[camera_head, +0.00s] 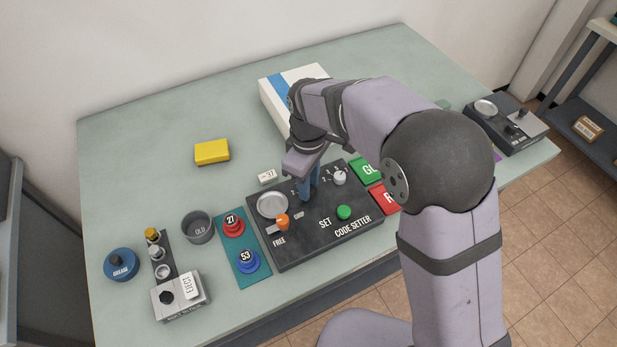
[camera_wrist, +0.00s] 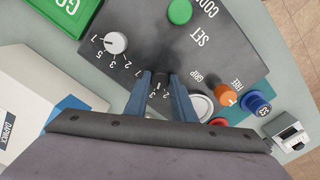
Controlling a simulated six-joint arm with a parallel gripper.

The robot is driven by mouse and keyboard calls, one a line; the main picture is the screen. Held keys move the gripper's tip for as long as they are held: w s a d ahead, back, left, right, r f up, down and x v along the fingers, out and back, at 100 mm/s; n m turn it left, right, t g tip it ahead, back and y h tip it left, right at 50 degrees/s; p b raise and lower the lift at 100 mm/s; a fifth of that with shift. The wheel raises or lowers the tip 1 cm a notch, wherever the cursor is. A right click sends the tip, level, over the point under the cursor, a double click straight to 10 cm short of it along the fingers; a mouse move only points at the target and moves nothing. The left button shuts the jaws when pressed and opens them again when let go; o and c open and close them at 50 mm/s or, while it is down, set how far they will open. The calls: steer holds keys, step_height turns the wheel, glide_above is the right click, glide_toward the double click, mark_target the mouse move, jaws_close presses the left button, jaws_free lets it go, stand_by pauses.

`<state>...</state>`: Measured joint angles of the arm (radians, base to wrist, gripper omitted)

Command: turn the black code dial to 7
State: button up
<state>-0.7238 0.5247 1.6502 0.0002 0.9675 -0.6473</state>
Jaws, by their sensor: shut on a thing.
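The code setter (camera_head: 300,248) is a dark panel on the table. The black code dial (camera_wrist: 160,77) sits on it, between the two blue-grey fingers of my gripper (camera_wrist: 160,82) in the wrist view. My gripper is shut on the dial, with one finger on each side. A few numerals show below the dial, but its pointer is too small and covered to read. In the head view my gripper (camera_head: 308,192) points down onto the panel and hides the dial. A white knob (camera_head: 339,176) with its own numerals stands beside it; it also shows in the wrist view (camera_wrist: 116,43).
The panel also bears a silver disc (camera_head: 272,204), an orange knob (camera_head: 282,222) and a green SET button (camera_head: 344,212). A teal plate (camera_head: 239,246) with red and blue knobs lies to the left. A white box (camera_head: 274,103) stands behind my gripper. The back left table is mostly clear.

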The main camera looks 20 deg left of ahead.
steer(key=m+p, duration=0.2)
steer(key=m, duration=0.2)
steer(key=shift+r+m, duration=0.15)
steer(key=shift+m, duration=0.25)
steer(key=m+p, duration=0.1)
steer(key=m, duration=0.2)
steer(key=shift+m+p, duration=0.3)
steer(key=shift+p, duration=0.1)
steer(key=m+p, duration=0.1)
steer(key=m, duration=0.2)
steer(key=shift+m, duration=0.3)
steer(key=shift+m+p, duration=0.55)
steer(key=shift+m, duration=1.35)
steer(key=o, duration=1.1)
steer(key=shift+c, duration=0.2)
steer(key=shift+r+b, duration=0.65)
steer(key=shift+r, duration=2.9)
